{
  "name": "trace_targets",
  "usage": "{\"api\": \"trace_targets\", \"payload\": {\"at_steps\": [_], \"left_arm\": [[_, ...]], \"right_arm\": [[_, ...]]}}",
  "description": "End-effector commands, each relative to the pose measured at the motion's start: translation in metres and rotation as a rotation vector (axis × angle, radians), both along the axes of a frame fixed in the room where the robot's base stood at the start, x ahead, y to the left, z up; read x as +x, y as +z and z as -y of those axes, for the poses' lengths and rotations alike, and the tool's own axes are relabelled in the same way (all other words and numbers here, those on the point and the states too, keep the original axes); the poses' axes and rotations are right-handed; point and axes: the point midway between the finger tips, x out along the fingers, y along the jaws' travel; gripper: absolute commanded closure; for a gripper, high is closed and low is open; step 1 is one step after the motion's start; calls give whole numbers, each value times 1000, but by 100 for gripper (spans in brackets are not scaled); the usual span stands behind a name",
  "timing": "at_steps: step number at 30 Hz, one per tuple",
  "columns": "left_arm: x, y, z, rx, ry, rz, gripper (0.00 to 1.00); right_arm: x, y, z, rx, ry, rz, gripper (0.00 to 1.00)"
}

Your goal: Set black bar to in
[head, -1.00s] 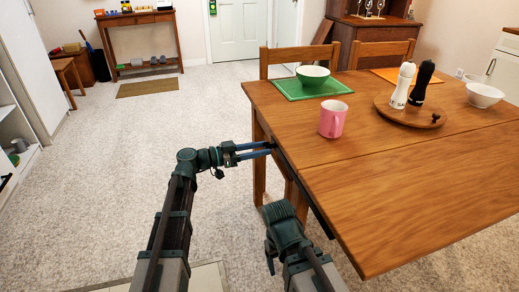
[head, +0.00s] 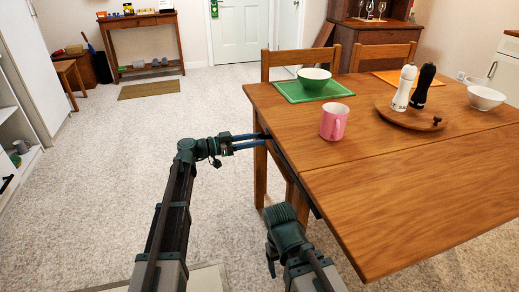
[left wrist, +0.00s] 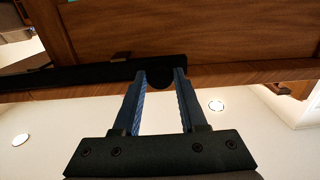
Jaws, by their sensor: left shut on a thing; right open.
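The black bar (head: 292,178) runs along the underside of the wooden table's left edge in the head view. In the left wrist view the bar (left wrist: 85,77) crosses the picture below the brown wood. My left gripper (head: 262,139) is at the bar's far part, under the tabletop edge. Its two blue fingers (left wrist: 161,78) are shut on a dark rounded part at the bar. The fingertips are partly hidden by the table in the head view. My right gripper (head: 286,222) is open, low beside the table's near left side, with its fingers mostly hidden behind the wrist.
The wooden table (head: 400,190) fills the right side. On it are a pink mug (head: 334,123), a green bowl (head: 313,78) on a green mat, and a round board (head: 392,116) with two mills. Carpet to the left (head: 110,150) is clear.

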Motion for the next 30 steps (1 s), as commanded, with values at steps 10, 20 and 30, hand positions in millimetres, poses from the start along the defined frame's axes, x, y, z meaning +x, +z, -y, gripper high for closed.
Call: {"api": "trace_targets", "payload": {"at_steps": [10,20,30], "left_arm": [[94,0,-31,-1,4,0,100],[128,0,-42,-1,4,0,100],[132,1,-44,-2,8,1,100]], "right_arm": [[0,0,0,0,0,0,28],[0,0,0,0,0,0,28],[0,0,0,0,0,0,28]]}}
